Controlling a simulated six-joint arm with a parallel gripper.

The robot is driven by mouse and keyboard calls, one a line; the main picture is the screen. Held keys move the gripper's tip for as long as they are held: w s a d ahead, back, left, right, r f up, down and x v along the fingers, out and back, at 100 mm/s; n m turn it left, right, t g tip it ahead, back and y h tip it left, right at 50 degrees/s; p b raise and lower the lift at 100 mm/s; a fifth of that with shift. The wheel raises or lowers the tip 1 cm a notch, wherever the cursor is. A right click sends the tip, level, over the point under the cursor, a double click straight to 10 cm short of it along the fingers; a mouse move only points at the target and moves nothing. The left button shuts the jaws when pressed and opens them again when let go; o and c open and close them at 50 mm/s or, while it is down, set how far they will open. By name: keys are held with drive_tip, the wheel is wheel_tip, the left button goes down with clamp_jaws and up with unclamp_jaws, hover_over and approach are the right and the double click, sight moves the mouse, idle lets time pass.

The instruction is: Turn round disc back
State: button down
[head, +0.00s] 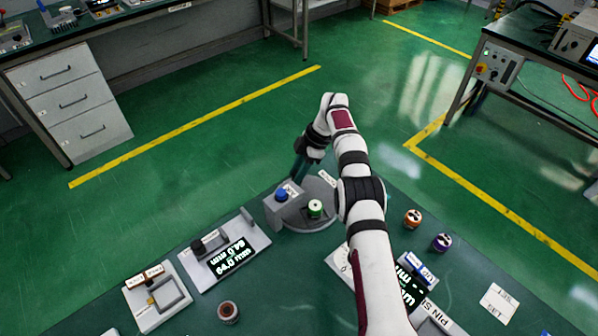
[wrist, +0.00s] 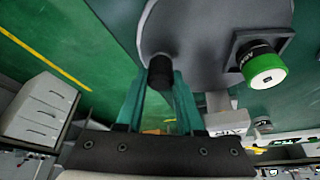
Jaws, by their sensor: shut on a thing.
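The round grey disc (head: 322,190) lies near the far edge of the green table, and its flat face fills the top of the wrist view (wrist: 195,25). A green-and-black cylinder (head: 315,208) sits on the disc; in the wrist view it is the green-capped piece (wrist: 262,65) in a square holder. My gripper (head: 297,178) reaches down at the disc's far side. In the wrist view its teal fingers (wrist: 158,88) are shut on a dark upright peg (wrist: 160,70) near the disc's rim. The peg is hidden in the head view.
A grey box with a blue button (head: 282,193) stands at the disc's left. Left are a display unit (head: 230,258) and a grey fixture (head: 157,300).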

drive_tip(key=shift+s+a+n, duration=0.1)
drive_tip(key=shift+a+n, duration=0.05)
drive_tip(key=shift+n, duration=0.15)
idle(0.4)
drive_tip(key=c, duration=0.5)
unclamp_jaws()
drive_tip(key=v, duration=0.3)
drive_tip(key=a+v, duration=0.1)
drive_tip(key=shift+s+d+r, duration=0.2)
drive_tip(key=shift+r, duration=0.3)
drive_tip(key=s+d+r, duration=0.1)
drive_tip(key=d+r, duration=0.1)
drive_tip(key=d, duration=0.1)
drive_tip(key=s+d+r, duration=0.1)
drive_tip(key=d+r, duration=0.1)
drive_tip(key=d, duration=0.2)
drive_tip(key=s+d+r, duration=0.1)
drive_tip(key=d+r, duration=0.1)
drive_tip(key=d, duration=0.1)
drive_tip(key=shift+d+r, duration=0.15)
drive_tip(key=shift+d, duration=0.1)
